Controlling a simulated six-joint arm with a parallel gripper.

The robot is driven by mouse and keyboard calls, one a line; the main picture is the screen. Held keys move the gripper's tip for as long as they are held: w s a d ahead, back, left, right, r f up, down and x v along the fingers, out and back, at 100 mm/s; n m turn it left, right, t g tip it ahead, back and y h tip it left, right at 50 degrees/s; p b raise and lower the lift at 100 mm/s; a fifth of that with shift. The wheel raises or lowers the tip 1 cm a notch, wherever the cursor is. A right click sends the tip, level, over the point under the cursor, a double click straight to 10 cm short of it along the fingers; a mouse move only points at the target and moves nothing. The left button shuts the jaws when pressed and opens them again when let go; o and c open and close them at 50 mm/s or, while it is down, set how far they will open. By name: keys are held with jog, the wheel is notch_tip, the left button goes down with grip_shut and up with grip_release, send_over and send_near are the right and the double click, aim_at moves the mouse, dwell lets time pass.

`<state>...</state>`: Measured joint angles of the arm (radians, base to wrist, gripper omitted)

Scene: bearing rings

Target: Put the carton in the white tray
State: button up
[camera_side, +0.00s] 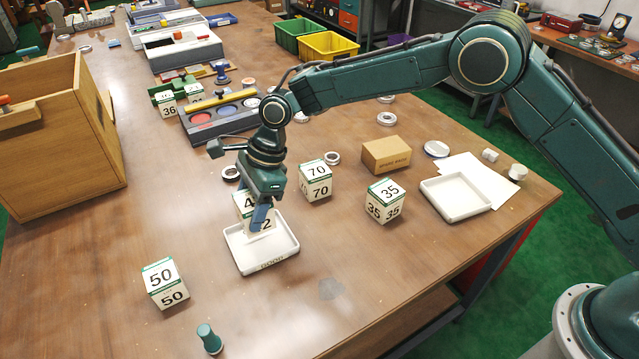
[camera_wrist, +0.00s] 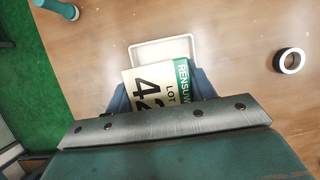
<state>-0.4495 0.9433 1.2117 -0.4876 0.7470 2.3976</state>
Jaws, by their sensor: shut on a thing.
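My gripper (camera_side: 259,214) is shut on a white carton (camera_side: 243,201) with a green band and the number 42. In the wrist view the carton (camera_wrist: 158,86) sits between the two blue fingers of my gripper (camera_wrist: 160,95). A white tray (camera_side: 283,262) with a printed front wall is directly below, and the carton overlaps its back part in the side view. I cannot tell whether the carton touches the tray's floor. The tray's rim (camera_wrist: 143,52) shows beyond the carton in the wrist view. A second, empty white tray (camera_side: 455,211) stands at the right.
Numbered cartons stand nearby: 50 (camera_side: 164,283), 70 (camera_side: 315,181) and 35 (camera_side: 385,201). A brown box (camera_side: 386,155), a metal ring (camera_side: 332,158) and a green peg-like piece (camera_side: 209,339) are also on the table. A wooden box (camera_side: 70,150) stands at left. The front table is mostly clear.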

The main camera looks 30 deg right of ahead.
jog(key=shift+f, duration=0.8)
jog(key=shift+f, duration=2.15)
jog(key=shift+f, duration=0.1)
jog(key=o, duration=1.4)
jog(key=shift+f, duration=0.1)
jog(key=shift+o, duration=0.2)
jog(key=v, duration=1.2)
jog(key=shift+d, duration=0.1)
